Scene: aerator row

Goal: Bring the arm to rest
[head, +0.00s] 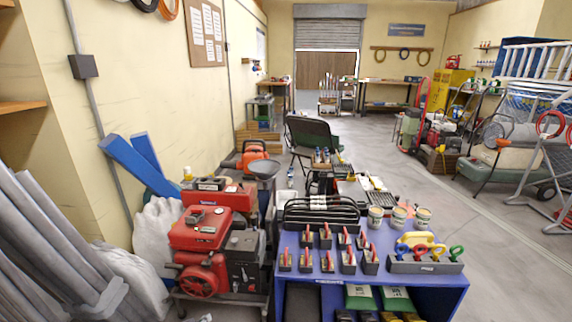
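Neither of my arms nor grippers shows in the head view, so I cannot see how they are posed or whether they hold anything. A blue bench (405,298) stands low in front, right of the middle. On its top are several small dark blocks with red handles (326,236), a black wire rack (318,213), a few tins (398,217) and a dark holder with coloured rings (425,264).
A red engine machine (205,232) stands close to the bench's left side. Grey rolled bundles (50,240) and pale sacks (130,275) fill the left. A folding chair (310,135) stands beyond. Open concrete floor (505,255) lies to the right, near a green compressor (510,160).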

